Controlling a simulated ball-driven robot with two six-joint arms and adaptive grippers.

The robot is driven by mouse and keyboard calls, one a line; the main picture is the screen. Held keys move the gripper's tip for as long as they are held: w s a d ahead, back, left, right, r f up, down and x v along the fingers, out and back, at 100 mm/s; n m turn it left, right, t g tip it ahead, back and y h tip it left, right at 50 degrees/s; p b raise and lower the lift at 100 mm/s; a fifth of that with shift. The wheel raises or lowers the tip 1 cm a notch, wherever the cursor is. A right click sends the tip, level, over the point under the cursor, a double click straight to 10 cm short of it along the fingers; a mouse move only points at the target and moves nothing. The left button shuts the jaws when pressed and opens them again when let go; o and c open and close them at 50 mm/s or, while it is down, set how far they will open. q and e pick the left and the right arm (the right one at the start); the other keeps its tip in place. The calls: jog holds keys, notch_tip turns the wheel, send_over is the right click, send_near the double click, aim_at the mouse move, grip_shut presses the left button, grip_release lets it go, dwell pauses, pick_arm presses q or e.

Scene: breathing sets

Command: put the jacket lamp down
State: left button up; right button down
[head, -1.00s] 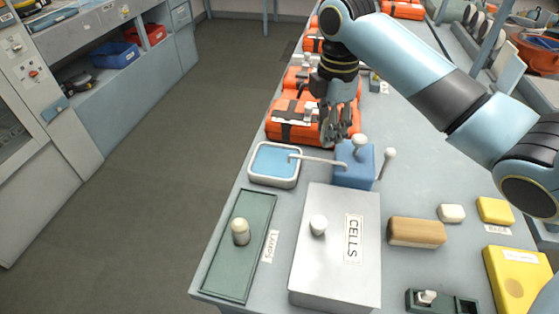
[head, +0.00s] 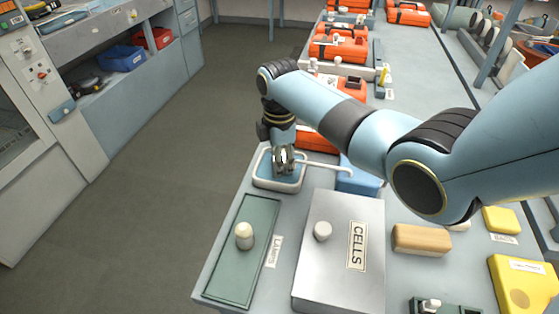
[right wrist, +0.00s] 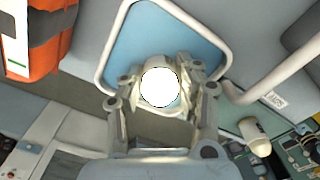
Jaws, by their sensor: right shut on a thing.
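My right gripper (head: 284,162) points down over the blue basin with a white rim (head: 256,169). In the right wrist view its fingers (right wrist: 160,92) are shut on a pale lamp, whose bright white round end (right wrist: 160,87) faces the camera. The lamp is in front of the blue floor of the basin; I cannot tell whether it touches it. In the head view the gripper mostly hides it. Another cream lamp (head: 244,237) stands on the green tray (head: 224,272) labelled LAMPS; it also shows in the right wrist view (right wrist: 255,136). My left gripper is not in view.
A white spout (head: 322,164) reaches from a blue box (head: 356,181) to the basin. A metal CELLS box (head: 325,265) with a knob stands in front. Orange cases (head: 340,48) line the bench behind. The green tray has bare room around its lamp.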

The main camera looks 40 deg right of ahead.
jog(key=c, duration=0.9)
grip_release()
jog(key=shift+f, duration=0.1)
jog(key=shift+c, duration=0.2)
notch_tip(320, 180, up, 12)
jog(key=shift+r, duration=0.15)
